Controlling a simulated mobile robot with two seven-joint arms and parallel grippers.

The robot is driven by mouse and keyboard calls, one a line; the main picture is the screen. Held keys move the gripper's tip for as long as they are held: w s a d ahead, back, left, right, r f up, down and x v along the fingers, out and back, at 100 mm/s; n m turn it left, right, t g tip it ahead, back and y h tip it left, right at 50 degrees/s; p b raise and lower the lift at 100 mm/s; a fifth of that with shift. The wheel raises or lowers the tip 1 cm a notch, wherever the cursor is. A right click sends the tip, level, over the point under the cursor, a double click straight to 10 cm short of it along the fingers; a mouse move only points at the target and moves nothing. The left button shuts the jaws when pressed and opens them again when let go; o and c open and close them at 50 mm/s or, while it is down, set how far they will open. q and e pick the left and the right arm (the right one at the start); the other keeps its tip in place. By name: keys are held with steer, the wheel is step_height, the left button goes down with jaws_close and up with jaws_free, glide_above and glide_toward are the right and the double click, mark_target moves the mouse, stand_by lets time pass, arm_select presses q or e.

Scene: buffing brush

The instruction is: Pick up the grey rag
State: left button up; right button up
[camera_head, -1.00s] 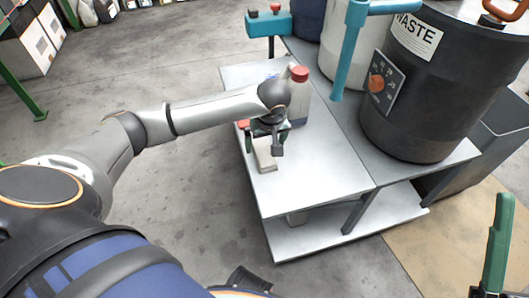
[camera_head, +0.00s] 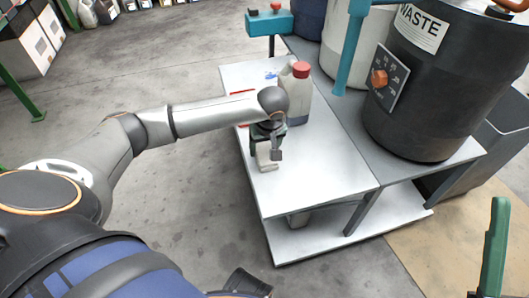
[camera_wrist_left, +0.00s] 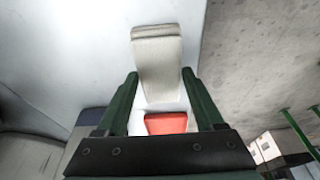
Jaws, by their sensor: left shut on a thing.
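The grey rag (camera_head: 265,160) is a pale, beige-grey folded strip near the left edge of the grey table. In the left wrist view the rag (camera_wrist_left: 158,52) runs up from between the fingers, with its far end spread out. My left gripper (camera_head: 265,147) points down at the table and is shut on the rag's near part. In the left wrist view its dark green fingers (camera_wrist_left: 160,78) stand on either side of the rag. The rag appears to be still at table level; I cannot tell if any part is raised.
A pale jug with a red cap (camera_head: 301,69) stands just behind the gripper. A red item (camera_wrist_left: 166,123) lies close to the fingers. A black waste bin (camera_head: 425,100) and a teal post (camera_head: 353,50) stand to the right. The table's front part (camera_head: 310,185) is clear.

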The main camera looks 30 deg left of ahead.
mark_target(265, 147)
arm_select(q)
steer(key=c, duration=0.5)
steer(key=shift+r, duration=0.15)
arm_select(e)
steer(key=shift+r, duration=0.1)
